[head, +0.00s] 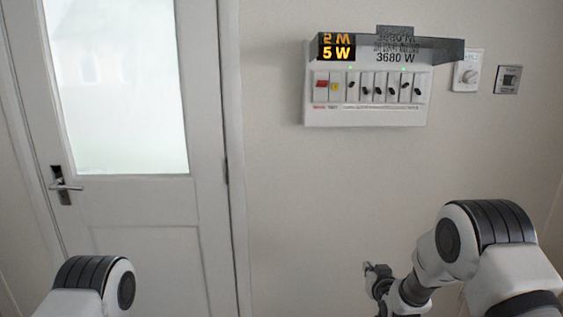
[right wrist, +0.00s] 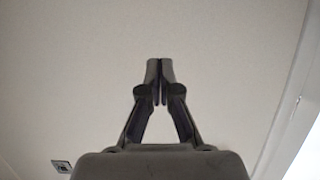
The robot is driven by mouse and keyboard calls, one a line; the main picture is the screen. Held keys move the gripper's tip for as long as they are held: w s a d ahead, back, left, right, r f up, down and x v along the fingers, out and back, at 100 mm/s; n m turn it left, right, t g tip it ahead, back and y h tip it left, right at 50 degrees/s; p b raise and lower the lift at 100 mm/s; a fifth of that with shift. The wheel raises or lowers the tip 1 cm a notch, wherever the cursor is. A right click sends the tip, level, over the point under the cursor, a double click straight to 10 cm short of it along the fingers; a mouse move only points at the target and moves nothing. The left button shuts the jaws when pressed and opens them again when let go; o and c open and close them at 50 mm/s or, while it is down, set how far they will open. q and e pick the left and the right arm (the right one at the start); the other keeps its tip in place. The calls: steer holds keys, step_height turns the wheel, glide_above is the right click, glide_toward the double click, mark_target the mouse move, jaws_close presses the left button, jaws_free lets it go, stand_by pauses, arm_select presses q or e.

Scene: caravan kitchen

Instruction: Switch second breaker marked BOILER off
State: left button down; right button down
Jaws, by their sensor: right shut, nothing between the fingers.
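The breaker panel (head: 363,116) is a white box on the wall in the head view, with a row of several small dark levers. The labels are too small to read, so I cannot tell which breaker is BOILER. My right gripper (head: 368,267) is low in front of the wall, well below the panel. In the right wrist view its fingers (right wrist: 160,80) are together and empty, with plain surface beyond. My left arm shows at lower left; its gripper is out of view.
A display reading 5 W (head: 337,52) and 3680 W tops the panel. A white dial (head: 467,73) and a grey switch plate (head: 508,80) are to its right. A door (head: 135,210) with a lever handle (head: 63,186) stands at left. The wall below the panel is clear.

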steer(key=s+f+g+p, duration=0.1)
steer(key=s+f+g, duration=0.3)
steer(key=s+f, duration=0.75)
steer(key=s+f+g+p, duration=0.1)
steer(key=s+f+g, duration=0.3)
steer(key=s+f, duration=0.7)
steer(key=s+r+g, duration=0.3)
steer(key=s+g, duration=0.3)
steer(key=s, duration=2.1)
steer(key=shift+s+p, duration=0.15)
steer(key=shift+p, duration=0.2)
steer(key=shift+d, duration=0.1)
